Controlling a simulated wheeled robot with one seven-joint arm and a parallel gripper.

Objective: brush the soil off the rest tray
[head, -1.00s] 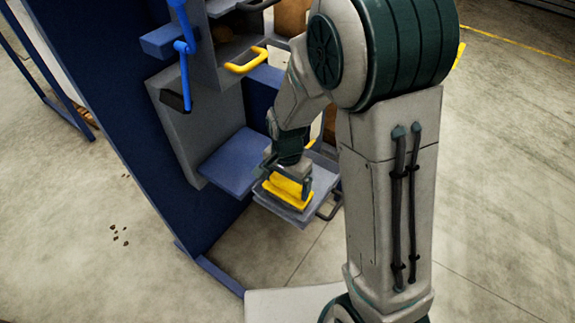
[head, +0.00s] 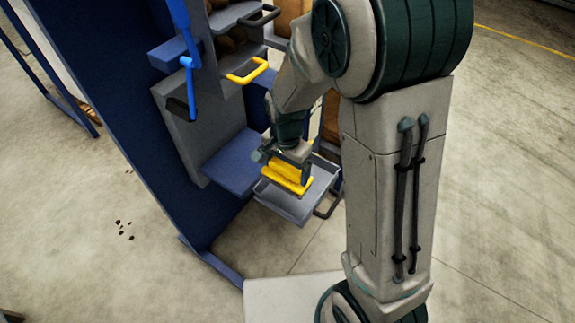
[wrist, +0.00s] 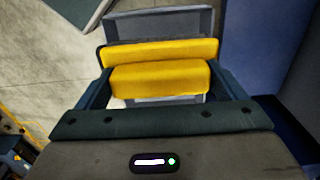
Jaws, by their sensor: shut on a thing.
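My gripper (head: 288,165) is shut on a yellow brush (head: 291,180). The brush also fills the middle of the wrist view (wrist: 160,70), between the two fingers. A shallow grey tray (head: 282,203), which I take to be the rest tray, lies under the brush at the lower front of the blue machine. The brush is over the tray's inner part; I cannot tell whether its bristles touch the tray floor. Part of the tray rim (wrist: 200,20) shows beyond the brush in the wrist view. I cannot make out soil on the tray.
A blue shelf (head: 232,162) adjoins the tray on the left. A dark handle (head: 330,205) stands at the tray's right. Above are a yellow handle (head: 248,71) and a blue lever (head: 187,62). Dark crumbs (head: 123,228) lie on the open floor at left.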

